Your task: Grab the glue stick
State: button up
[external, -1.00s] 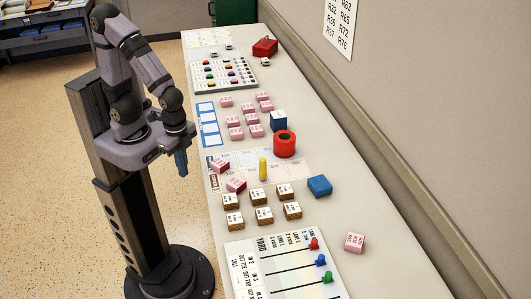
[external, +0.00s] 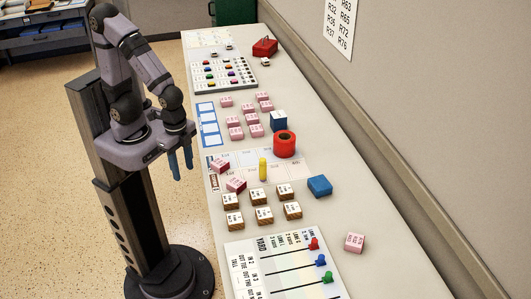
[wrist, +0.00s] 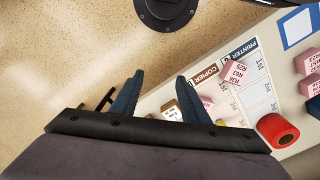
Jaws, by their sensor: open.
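The glue stick appears to be the yellow cylinder (external: 263,169) standing upright on the table, between the red tape roll and the wood-sided blocks. In the wrist view only a small yellow part (wrist: 220,122) shows beyond the right finger, mostly hidden by my gripper body. My gripper (external: 181,163) points down with its blue fingers apart and nothing between them. It hangs beside the table's left edge, over the floor and well left of the yellow cylinder. The open fingers also show in the wrist view (wrist: 160,84).
Near the cylinder are a red tape roll (external: 285,144), a blue block (external: 320,186), pink labelled blocks (external: 236,184) and several wood-sided blocks (external: 258,194). A yard board (external: 275,265) lies at the front. The table's right strip is mostly clear, along the wall.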

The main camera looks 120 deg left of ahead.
notch_tip(320, 180, up, 4)
jog(key=n+t+h+b, duration=0.2)
jog(key=n+t+h, duration=0.85)
jog(key=n, duration=1.65)
send_over(264, 171)
jog(key=s+a, duration=0.3)
jog(key=a, duration=0.1)
jog(key=f, duration=1.2)
jog(key=shift+d, duration=0.3)
jog(key=shift+f, duration=0.25)
jog(key=shift+d+p+x, duration=0.2)
jog(key=shift+p+x, duration=1.5)
jog(key=shift+x, duration=1.15)
jog(key=shift+w+d+f, duration=0.25)
jog(key=shift+w+d, duration=0.15)
jog(key=shift+d, duration=0.05)
